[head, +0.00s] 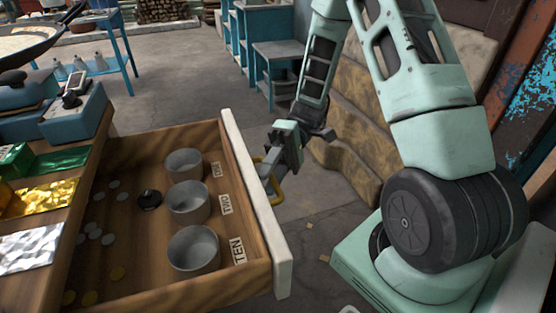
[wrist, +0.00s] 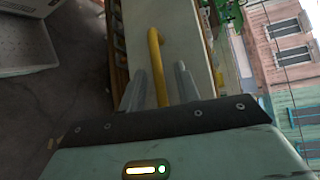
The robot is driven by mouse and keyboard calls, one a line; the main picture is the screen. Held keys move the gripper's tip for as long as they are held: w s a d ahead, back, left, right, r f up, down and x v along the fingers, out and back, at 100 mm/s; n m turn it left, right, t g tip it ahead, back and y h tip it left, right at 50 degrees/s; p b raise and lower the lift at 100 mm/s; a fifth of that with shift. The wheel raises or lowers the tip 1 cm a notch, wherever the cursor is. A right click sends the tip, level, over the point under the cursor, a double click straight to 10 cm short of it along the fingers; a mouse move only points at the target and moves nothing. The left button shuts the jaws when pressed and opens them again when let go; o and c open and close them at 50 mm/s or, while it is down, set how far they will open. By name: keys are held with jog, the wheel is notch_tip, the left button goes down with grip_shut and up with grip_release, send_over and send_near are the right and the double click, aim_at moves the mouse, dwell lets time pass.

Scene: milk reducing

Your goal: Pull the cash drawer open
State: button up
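The cash drawer (head: 258,190) is wooden with a pale front panel and stands pulled well out from its cabinet. Its yellow handle (head: 276,193) is on the outside of the front panel. My gripper (head: 280,165) is at the handle, in front of the panel. In the wrist view the handle (wrist: 157,65) runs between the two grey fingers, with a visible gap to the fingers, so the gripper looks open around it. The pale drawer front (wrist: 185,45) shows beyond the fingertips. Contact with the handle is hard to tell.
Inside the drawer are metal cups (head: 193,249), labels, loose coins and a black knob-like piece (head: 149,200). The counter at left holds a blue device (head: 76,117) and colourful packets (head: 42,197). A blue shelf (head: 275,65) stands behind. Open floor lies beyond the drawer.

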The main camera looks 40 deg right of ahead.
jog(key=v, duration=1.7)
jog(key=shift+p, duration=0.3)
jog(key=shift+d+r, duration=0.1)
jog(key=shift+d, duration=0.05)
